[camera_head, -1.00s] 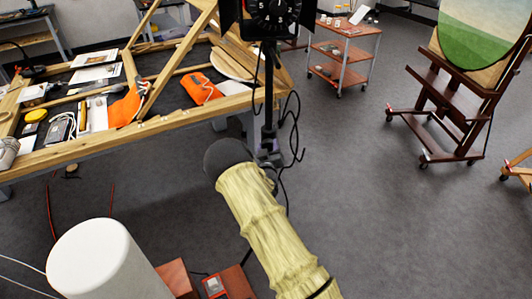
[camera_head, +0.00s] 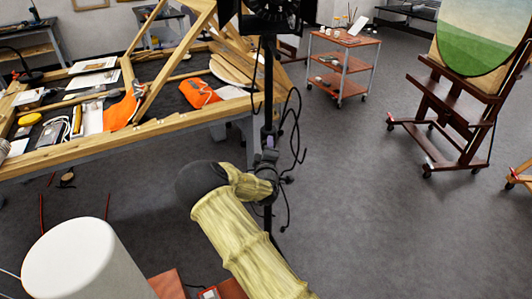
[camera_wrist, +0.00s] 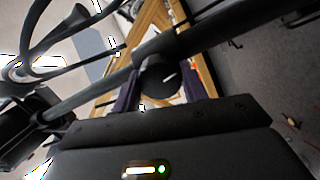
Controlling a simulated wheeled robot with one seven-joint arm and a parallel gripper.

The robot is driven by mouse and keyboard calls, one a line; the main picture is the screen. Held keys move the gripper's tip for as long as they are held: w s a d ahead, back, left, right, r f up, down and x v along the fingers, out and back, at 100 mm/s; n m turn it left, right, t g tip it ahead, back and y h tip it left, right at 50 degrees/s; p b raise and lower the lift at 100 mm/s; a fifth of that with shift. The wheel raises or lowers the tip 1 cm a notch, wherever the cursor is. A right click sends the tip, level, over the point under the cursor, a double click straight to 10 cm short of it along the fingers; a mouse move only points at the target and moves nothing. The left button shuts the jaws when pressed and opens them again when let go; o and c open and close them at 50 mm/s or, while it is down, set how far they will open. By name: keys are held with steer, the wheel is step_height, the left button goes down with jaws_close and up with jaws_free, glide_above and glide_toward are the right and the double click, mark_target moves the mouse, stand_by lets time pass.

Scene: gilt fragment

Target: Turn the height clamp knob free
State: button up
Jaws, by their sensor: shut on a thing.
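The height clamp knob (camera_wrist: 160,75) is a round black knob with a white mark, on a dark stand pole (camera_wrist: 105,88) that crosses the wrist view diagonally. My gripper (camera_wrist: 158,92) has a finger on each side of the knob and is shut on it. In the head view, my gripper (camera_head: 268,160) is small and partly hidden by my sleeved arm, at the clamp on the upright pole (camera_head: 269,95). The knob cannot be made out there. A black lamp head with a dial (camera_head: 272,18) tops the pole, cut by the frame edge.
Dark cables (camera_head: 294,125) hang loosely right of the pole. A wooden worktable (camera_head: 110,148) with orange cloths and a frame stands at left. A red-shelved cart (camera_head: 342,62) and an easel (camera_head: 450,110) stand behind to the right.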

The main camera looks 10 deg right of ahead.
steer(key=shift+a+n, duration=0.1)
steer(key=shift+n, duration=0.8)
steer(key=o, duration=1)
steer(key=shift+w, duration=0.1)
steer(key=shift+d, duration=0.2)
steer(key=shift+b, duration=0.3)
steer(key=shift+s+a, duration=0.1)
steer(key=shift+s, duration=0.1)
steer(key=b+v, duration=0.2)
steer(key=v, duration=1.5)
